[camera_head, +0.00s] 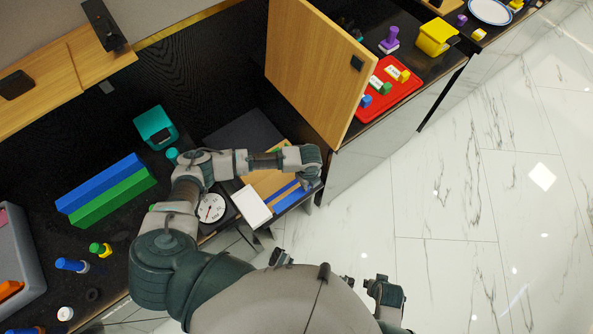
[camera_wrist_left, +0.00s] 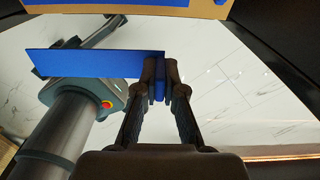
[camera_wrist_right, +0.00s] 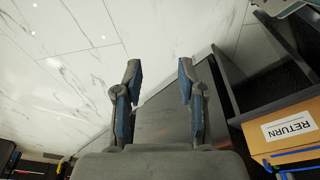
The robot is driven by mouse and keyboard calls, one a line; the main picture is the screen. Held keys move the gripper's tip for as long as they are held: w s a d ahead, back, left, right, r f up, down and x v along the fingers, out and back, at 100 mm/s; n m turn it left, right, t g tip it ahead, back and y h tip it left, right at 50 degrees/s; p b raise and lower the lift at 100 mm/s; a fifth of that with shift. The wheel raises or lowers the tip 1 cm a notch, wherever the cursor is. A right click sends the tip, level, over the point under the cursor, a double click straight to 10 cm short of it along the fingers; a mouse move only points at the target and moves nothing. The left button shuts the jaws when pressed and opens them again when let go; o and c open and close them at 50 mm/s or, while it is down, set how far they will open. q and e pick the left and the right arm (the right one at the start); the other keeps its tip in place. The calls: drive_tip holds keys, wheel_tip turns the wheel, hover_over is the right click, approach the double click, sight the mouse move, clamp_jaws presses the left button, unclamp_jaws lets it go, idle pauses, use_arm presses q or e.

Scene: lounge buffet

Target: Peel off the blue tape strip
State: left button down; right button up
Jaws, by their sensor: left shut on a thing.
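A tan cardboard box (camera_head: 263,184) lies on the black counter under my left forearm. Blue tape (camera_head: 288,196) shows along it, and more blue (camera_wrist_left: 165,2) lies on the box at the top of the left wrist view. My left gripper (camera_wrist_left: 160,72) is shut on the end of a flat blue tape strip (camera_wrist_left: 90,63), which stretches out to the left. In the head view the left fingertips are mostly hidden behind the wrist. My right gripper (camera_wrist_right: 158,72) is open and empty. The right wrist view shows the box (camera_wrist_right: 275,112) with a RETURN label (camera_wrist_right: 291,127).
An open wooden door (camera_head: 315,70) stands upright just behind my left gripper. A dial scale (camera_head: 211,208) and a white block-like piece (camera_head: 253,205) sit near the box. Blue (camera_head: 100,188) and green (camera_head: 112,197) bars lie left. The marble floor (camera_head: 450,200) is clear.

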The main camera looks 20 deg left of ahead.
use_arm(q)
drive_tip(key=shift+s+d+r, duration=0.1)
drive_tip(key=shift+s+d, duration=0.4)
drive_tip(key=shift+d, duration=0.15)
drive_tip(key=shift+s, duration=0.1)
drive_tip(key=shift+r+p, duration=0.3)
drive_tip(key=shift+p, duration=0.15)
drive_tip(key=shift+d+r+p, duration=0.1)
drive_tip(key=shift+r+p, duration=1.55)
drive_tip(key=shift+p, duration=0.15)
use_arm(e)
drive_tip(key=shift+w+a+r, duration=0.1)
drive_tip(key=shift+w+r, duration=0.15)
drive_tip(key=shift+r, duration=0.85)
drive_tip(key=shift+w+a+r, duration=0.1)
drive_tip(key=shift+w+r, duration=0.15)
drive_tip(key=shift+r, duration=0.8)
use_arm(q)
wheel_tip(320, 180, up, 5)
drive_tip(key=p, duration=0.5)
use_arm(e)
drive_tip(key=shift+t, duration=0.3)
drive_tip(key=r, duration=0.5)
drive_tip(key=shift+w+r, duration=0.3)
drive_tip(key=shift+w, duration=0.1)
